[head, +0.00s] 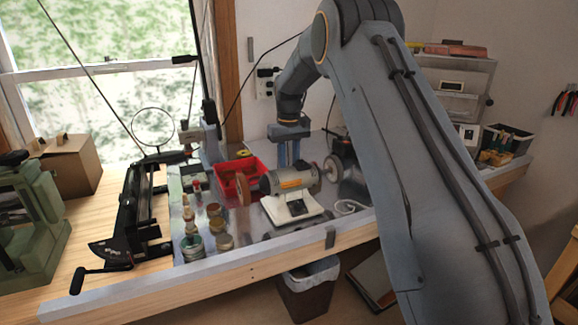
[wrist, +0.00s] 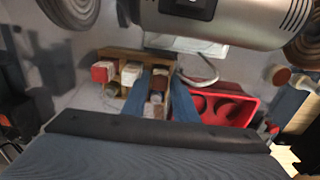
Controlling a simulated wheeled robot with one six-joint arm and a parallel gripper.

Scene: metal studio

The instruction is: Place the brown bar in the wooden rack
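The wooden rack (wrist: 122,53) is in the upper left middle of the wrist view, with red and whitish bars in its slots. My gripper (wrist: 160,72) reaches over the right part of the rack, its two blue fingers a little apart. A small brownish patch shows between the fingertips; I cannot tell whether it is the brown bar or part of the rack. In the head view my gripper (head: 289,152) points down behind the grinder, its tips partly hidden. I cannot make out the rack or the brown bar there.
The bench grinder (head: 290,185) stands close in front of my gripper. A red tray (head: 252,164) with round holes is beside the rack. Several jars and bottles (head: 192,245) stand at the front left of the metal sheet. A white cable (head: 348,206) lies right of the grinder.

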